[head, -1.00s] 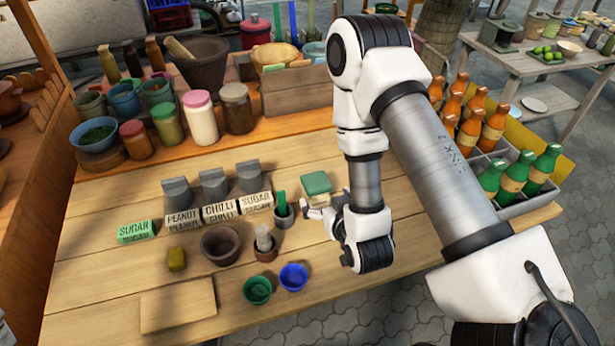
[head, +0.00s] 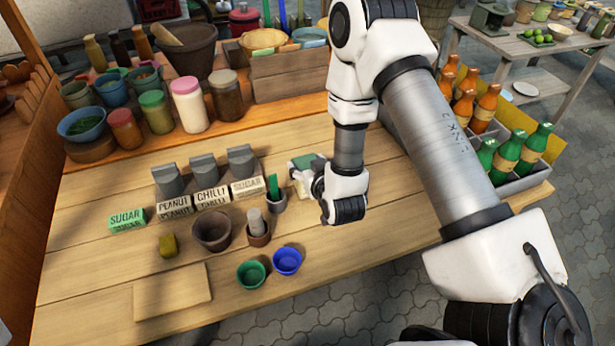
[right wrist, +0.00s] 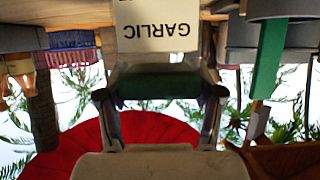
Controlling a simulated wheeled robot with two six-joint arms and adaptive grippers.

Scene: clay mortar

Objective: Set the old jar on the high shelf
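Several lidded jars stand on the raised ledge at the back: a brown jar (head: 227,95), a pink-lidded jar (head: 189,105) and a green-lidded jar (head: 156,112). I cannot tell which is the old jar. My right gripper (head: 303,181) is low over the table beside a small green-topped container (head: 307,161), partly hidden by it. In the right wrist view, the fingers of the gripper (right wrist: 160,98) stand apart on either side of the container's green part (right wrist: 158,84), with a white face reading GARLIC (right wrist: 156,27), upside down. Contact is unclear. My left gripper is not in view.
A clay mortar (head: 184,53) stands on the back ledge. Left of the gripper are grey holders (head: 205,175) with label blocks, a brown bowl (head: 213,231), and green (head: 251,275) and blue (head: 287,261) cups. A bottle crate (head: 521,181) stands at right. The front right tabletop is clear.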

